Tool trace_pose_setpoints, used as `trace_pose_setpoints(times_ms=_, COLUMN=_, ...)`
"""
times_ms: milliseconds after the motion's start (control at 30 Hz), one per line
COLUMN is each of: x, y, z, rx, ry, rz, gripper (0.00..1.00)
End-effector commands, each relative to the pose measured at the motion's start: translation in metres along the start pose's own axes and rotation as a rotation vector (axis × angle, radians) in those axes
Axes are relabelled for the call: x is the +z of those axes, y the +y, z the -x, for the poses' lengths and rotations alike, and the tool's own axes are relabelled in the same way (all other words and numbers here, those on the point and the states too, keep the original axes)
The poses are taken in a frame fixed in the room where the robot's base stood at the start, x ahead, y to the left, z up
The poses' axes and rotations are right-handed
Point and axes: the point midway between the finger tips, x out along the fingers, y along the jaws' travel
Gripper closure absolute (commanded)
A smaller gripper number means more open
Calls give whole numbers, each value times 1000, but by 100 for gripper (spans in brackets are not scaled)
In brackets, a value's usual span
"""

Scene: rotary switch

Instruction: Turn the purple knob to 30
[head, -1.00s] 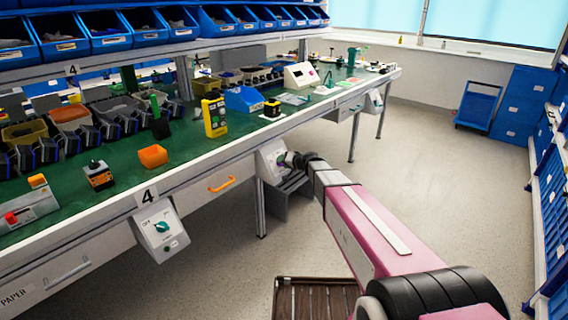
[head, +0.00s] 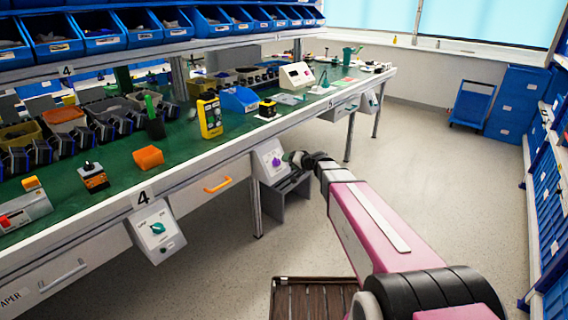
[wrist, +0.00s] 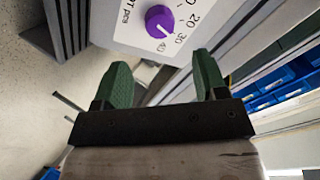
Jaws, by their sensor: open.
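The purple knob (head: 277,161) is on a white, tilted control box (head: 264,153) under the bench edge. In the wrist view the knob (wrist: 159,20) is at the top, beside printed numbers including 20 and 30. A light mark crosses the knob's face, but I cannot tell exactly which number it points at. My gripper (head: 291,156) is just right of the box, clear of the knob. In the wrist view my gripper (wrist: 160,75) has its two green fingers wide apart with nothing between them, and the knob is beyond their tips.
A similar box with a teal knob (head: 157,228) hangs nearer on the bench front. The green bench (head: 185,140) above holds bins and tools. A grey stand (head: 287,205) is below the purple knob's box. The floor to the right is mostly clear.

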Motion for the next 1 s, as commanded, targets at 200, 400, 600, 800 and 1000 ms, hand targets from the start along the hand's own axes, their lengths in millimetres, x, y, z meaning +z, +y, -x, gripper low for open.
trace_pose_setpoints(times_ms=200, x=1, y=-1, z=32, rx=1, ry=0, rz=1, gripper=34)
trace_pose_setpoints(times_ms=400, x=0, y=0, z=34, rx=0, ry=-1, rz=1, gripper=34)
trace_pose_setpoints(times_ms=600, x=2, y=0, z=35, rx=3, ry=-7, rz=3, gripper=34)
trace_pose_setpoints(times_ms=800, x=36, y=9, z=56, rx=67, ry=-111, rz=28, gripper=34)
trace_pose_setpoints(times_ms=1000, x=98, y=33, z=103, rx=236, ry=-326, rz=59, gripper=34)
